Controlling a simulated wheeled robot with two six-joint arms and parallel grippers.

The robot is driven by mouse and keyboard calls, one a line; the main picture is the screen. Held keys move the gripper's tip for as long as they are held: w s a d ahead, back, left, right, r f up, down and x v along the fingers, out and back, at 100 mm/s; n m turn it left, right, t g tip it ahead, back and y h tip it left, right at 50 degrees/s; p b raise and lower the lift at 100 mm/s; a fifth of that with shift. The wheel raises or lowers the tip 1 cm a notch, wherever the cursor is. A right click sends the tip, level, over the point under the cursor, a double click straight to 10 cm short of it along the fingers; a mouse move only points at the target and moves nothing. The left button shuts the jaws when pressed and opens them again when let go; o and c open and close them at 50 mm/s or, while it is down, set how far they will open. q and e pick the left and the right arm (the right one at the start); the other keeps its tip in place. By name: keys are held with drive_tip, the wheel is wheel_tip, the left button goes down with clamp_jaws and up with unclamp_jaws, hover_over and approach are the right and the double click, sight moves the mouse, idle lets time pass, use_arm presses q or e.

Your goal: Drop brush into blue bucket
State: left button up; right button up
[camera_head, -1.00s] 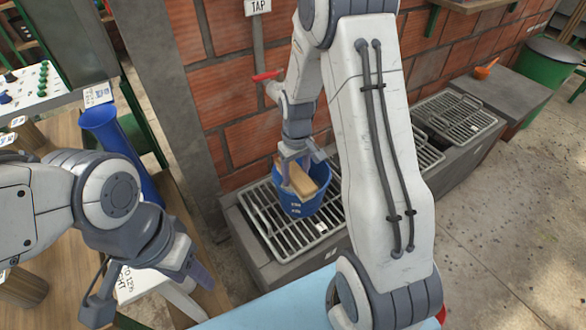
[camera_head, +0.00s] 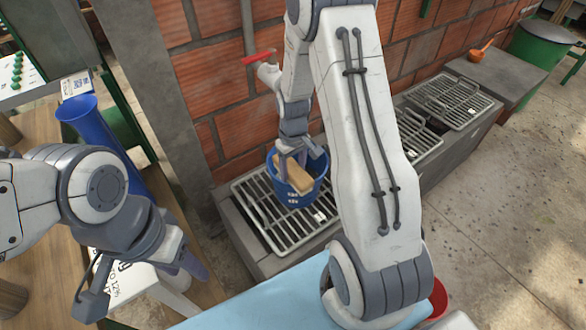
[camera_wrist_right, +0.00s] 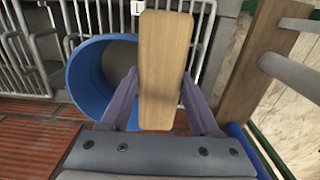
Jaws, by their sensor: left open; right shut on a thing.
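The brush shows as a pale wooden block (camera_head: 296,174), its bristles not visible. My right gripper (camera_head: 294,160) is shut on it and holds it at the mouth of the blue bucket (camera_head: 298,198), which stands upright on a metal grate. In the right wrist view the brush (camera_wrist_right: 163,70) is between the two fingers of my right gripper (camera_wrist_right: 160,100), and the blue bucket (camera_wrist_right: 88,78) opens behind and to the left of it. Whether the brush touches the bucket I cannot tell. My left gripper (camera_head: 160,285) is open and empty over the table at lower left.
A red-handled tap (camera_head: 260,58) is on the brick wall behind the bucket. A blue funnel-topped tube (camera_head: 90,125) stands at left.

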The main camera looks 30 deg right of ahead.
drive_tip(key=shift+f, duration=0.55)
drive_tip(key=o, duration=1.3)
